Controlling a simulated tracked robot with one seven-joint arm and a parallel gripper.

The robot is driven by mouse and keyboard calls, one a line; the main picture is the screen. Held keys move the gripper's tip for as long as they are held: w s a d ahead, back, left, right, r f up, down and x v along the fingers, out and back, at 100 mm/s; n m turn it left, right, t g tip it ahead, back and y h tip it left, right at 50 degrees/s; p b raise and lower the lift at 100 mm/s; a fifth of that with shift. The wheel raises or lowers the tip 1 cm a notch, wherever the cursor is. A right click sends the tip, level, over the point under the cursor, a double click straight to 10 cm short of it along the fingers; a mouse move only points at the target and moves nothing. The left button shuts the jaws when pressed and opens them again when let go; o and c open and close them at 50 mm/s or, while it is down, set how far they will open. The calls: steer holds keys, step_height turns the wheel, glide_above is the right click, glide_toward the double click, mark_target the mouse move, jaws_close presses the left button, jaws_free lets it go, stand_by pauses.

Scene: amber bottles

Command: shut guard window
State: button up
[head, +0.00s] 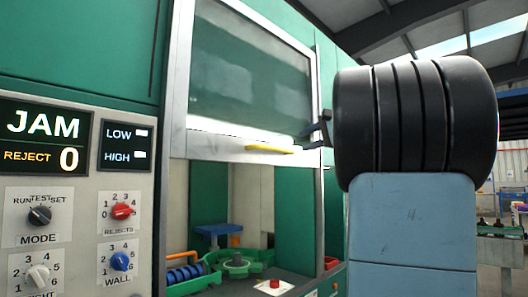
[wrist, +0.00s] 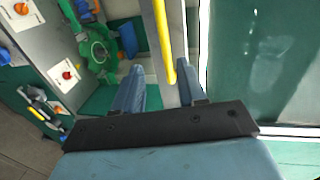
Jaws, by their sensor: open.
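The guard window (head: 250,75) is a glazed panel in a pale frame, and it stands raised, with the machine's opening uncovered below it. Its yellow handle (head: 268,150) runs along the bottom rail. My gripper (head: 316,133) is at the right end of that rail, partly hidden behind my dark arm link. In the wrist view my gripper (wrist: 160,67) has its two blue fingers apart. The yellow handle (wrist: 162,38) shows between them, its near end in line with the gap. I cannot tell whether they touch. The window glass (wrist: 262,62) is on the right.
A control panel (head: 75,215) with knobs and a JAM display is at the left. Inside the opening are a green star wheel (head: 237,264), a blue screw (head: 185,274) and a blue block (head: 213,231). A red button (head: 274,284) sits below the opening.

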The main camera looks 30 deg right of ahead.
mark_target(279, 149)
steer(key=x, duration=1.3)
steer(key=shift+w+d+r, duration=0.1)
steer(key=shift+w+r, duration=0.1)
steer(key=shift+w, duration=0.2)
jaws_close()
